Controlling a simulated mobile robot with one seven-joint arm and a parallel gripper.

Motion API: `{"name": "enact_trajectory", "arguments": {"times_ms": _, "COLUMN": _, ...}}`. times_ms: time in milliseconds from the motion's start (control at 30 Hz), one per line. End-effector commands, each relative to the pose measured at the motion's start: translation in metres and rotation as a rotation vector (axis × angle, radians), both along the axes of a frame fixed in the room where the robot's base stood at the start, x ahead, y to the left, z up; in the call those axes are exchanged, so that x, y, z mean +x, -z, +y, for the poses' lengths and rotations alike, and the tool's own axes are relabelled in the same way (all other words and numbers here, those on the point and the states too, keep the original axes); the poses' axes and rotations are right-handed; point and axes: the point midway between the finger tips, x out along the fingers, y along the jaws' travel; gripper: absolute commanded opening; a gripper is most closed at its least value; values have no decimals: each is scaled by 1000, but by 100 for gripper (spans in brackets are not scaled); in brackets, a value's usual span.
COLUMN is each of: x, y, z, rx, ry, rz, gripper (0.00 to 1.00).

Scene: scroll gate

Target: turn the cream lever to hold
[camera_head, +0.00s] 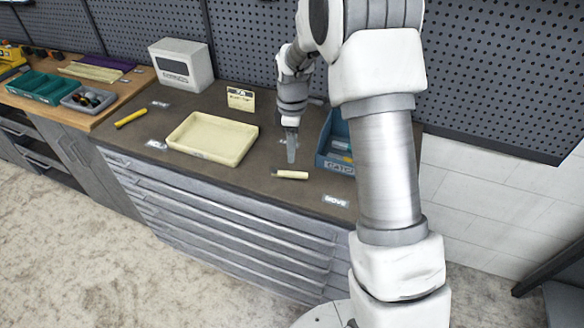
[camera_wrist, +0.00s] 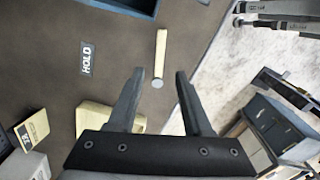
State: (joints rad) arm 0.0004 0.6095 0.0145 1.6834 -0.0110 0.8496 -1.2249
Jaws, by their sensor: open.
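The cream lever (camera_head: 293,175) lies low over the dark bench top near its front edge. It points right in the head view, with a grey end at its left. In the wrist view the lever (camera_wrist: 161,47) runs up the picture from a round grey end. The HOLD label (camera_wrist: 87,58) is to the left of the lever there, and the lever does not point at it. My gripper (camera_head: 291,159) points down just behind or above the lever. In the wrist view my gripper (camera_wrist: 160,72) is open, its fingers apart on either side of the lever's grey end, holding nothing.
A cream tray (camera_head: 181,149) sits left of the lever and a blue bin (camera_head: 325,152) behind it to the right. A label (camera_head: 335,200), seemingly MOVE, lies at the front right. A yellow bar (camera_head: 131,118) and white box (camera_head: 181,64) are farther left.

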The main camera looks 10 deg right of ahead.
Motion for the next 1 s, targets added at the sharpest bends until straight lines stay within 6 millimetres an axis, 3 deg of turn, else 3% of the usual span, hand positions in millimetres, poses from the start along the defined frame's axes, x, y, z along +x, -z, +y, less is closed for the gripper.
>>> {"name": "enact_trajectory", "arguments": {"times_ms": 200, "x": -1, "y": 47, "z": 1, "rx": 0, "ry": -2, "rz": 3, "gripper": 50}}
{"name": "enact_trajectory", "arguments": {"times_ms": 400, "x": 0, "y": 73, "z": 0, "rx": 0, "ry": 1, "rz": 1, "gripper": 50}}
{"name": "enact_trajectory", "arguments": {"times_ms": 833, "x": 0, "y": 83, "z": 0, "rx": 0, "ry": 0, "rz": -1, "gripper": 50}}
{"name": "enact_trajectory", "arguments": {"times_ms": 1000, "x": 0, "y": 83, "z": 0, "rx": 0, "ry": 0, "rz": -1, "gripper": 19}}
